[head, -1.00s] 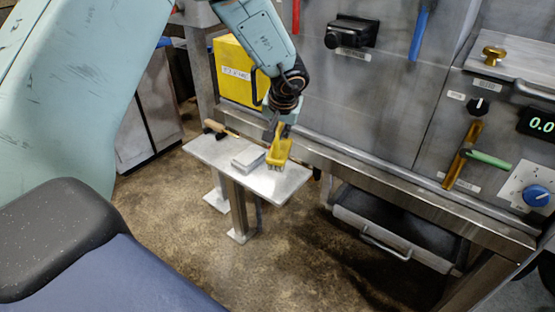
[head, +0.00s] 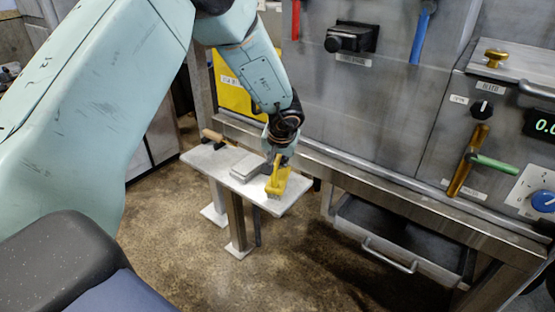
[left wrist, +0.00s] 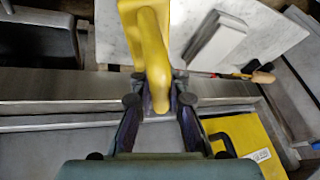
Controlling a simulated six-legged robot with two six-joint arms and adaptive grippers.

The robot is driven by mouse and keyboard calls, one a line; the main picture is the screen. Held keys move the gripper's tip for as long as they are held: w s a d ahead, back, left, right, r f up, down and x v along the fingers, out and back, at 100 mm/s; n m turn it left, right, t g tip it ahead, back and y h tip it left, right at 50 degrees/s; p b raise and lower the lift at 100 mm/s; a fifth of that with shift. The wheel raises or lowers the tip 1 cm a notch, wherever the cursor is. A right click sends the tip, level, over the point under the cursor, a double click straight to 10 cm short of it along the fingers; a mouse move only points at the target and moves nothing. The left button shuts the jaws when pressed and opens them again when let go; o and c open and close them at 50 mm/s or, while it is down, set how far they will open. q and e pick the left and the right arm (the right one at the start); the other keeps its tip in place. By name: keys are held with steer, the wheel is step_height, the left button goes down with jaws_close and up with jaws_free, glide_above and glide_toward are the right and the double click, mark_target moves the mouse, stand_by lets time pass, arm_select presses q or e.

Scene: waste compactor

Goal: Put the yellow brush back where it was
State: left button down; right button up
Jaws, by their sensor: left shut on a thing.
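The yellow brush (head: 277,184) is at the right end of the small light-topped table (head: 208,160), with its bristle end down. I cannot tell whether the bristles touch the top. My left gripper (head: 279,157) is just above the brush, shut on its handle. In the left wrist view the yellow handle (left wrist: 153,55) lies between the fingertips (left wrist: 160,103) of the left gripper, with the table top (left wrist: 258,45) beyond. The right gripper is not in view.
A grey block (head: 246,167) lies left of the brush. A wooden-handled tool (head: 213,136) lies at the table's back left. A yellow box (head: 228,85) stands behind. The steel compactor front with its ledge (head: 350,165) and an open drawer (head: 400,235) is to the right.

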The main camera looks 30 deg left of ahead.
arm_select(q)
steer(key=c, duration=1.3)
jaws_free()
steer(key=shift+a+f, duration=0.15)
steer(key=shift+c, duration=0.2)
steer(key=shift+r, duration=0.4)
steer(key=p+v, duration=0.5)
steer(key=v, duration=0.6)
steer(key=s+f+m+g+y, duration=0.2)
steer(key=s+f, duration=1.5)
steer(key=s+d+f+g+h, duration=0.1)
steer(key=s+d+f+h, duration=0.1)
steer(key=s+d, duration=0.3)
steer(key=s+d+f+g+h, duration=0.1)
steer(key=s+d+f+h, duration=0.2)
steer(key=s, duration=1.1)
step_height(320, 180, down, 2)
steer(key=shift+s+d+f+m+h, duration=0.2)
steer(key=shift+d+m+h, duration=0.15)
steer(key=shift+d, duration=0.85)
